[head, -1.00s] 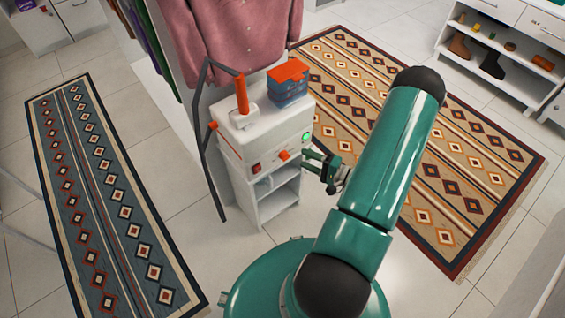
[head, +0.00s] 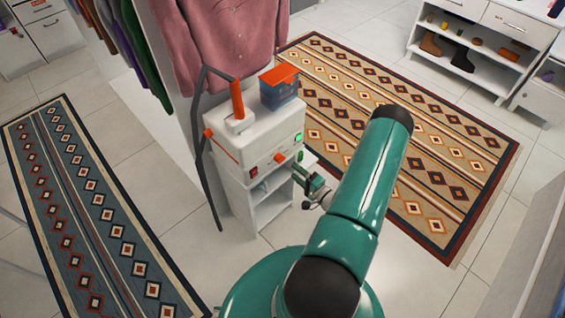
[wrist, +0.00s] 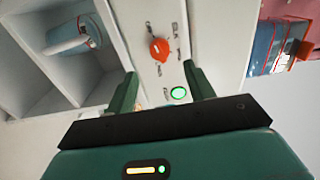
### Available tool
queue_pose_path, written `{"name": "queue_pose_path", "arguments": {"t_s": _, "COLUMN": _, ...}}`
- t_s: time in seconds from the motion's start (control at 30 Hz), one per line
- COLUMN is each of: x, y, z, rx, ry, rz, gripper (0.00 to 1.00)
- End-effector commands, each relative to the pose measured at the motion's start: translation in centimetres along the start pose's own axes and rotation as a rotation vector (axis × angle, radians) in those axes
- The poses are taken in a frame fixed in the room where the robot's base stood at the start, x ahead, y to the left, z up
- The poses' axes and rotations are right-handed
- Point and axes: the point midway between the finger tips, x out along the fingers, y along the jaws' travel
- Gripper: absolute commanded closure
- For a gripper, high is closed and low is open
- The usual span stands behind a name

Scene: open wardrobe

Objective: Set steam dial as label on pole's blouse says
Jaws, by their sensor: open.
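The orange steam dial (head: 279,158) sits on the front of the white steamer (head: 237,152). In the wrist view the dial (wrist: 158,49) lies ahead, beyond the gap between my fingers, with small marks around it too small to read. My gripper (wrist: 161,88) is open and empty, apart from the dial. In the head view my gripper (head: 307,183) is in front and to the right of the dial. The pink blouse (head: 225,45) hangs behind the steamer; no readable label shows on it.
A blue tank with orange lid (head: 279,88) and an orange handle (head: 237,100) stand on top. Open shelves (head: 268,198) are below. Patterned rugs (head: 90,200) lie on both sides.

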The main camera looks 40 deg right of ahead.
Motion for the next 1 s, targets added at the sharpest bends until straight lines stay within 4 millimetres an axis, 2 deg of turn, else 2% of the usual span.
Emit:
{"name": "queue_pose_path", "arguments": {"t_s": 0.2, "x": 4.4, "y": 0.0, "z": 0.2, "rx": -0.002, "ry": -0.003, "rz": 0.000, "gripper": 0.47}}
{"name": "queue_pose_path", "arguments": {"t_s": 0.4, "x": 7.0, "y": 0.0, "z": 0.3, "rx": -0.001, "ry": -0.002, "rz": 0.000, "gripper": 0.47}}
{"name": "queue_pose_path", "arguments": {"t_s": 0.77, "x": 7.7, "y": 0.0, "z": 0.4, "rx": 0.000, "ry": 0.000, "rz": 0.001, "gripper": 0.47}}
{"name": "queue_pose_path", "arguments": {"t_s": 1.0, "x": 7.7, "y": 0.0, "z": 0.4, "rx": 0.000, "ry": -0.001, "rz": 0.001, "gripper": 0.91}}
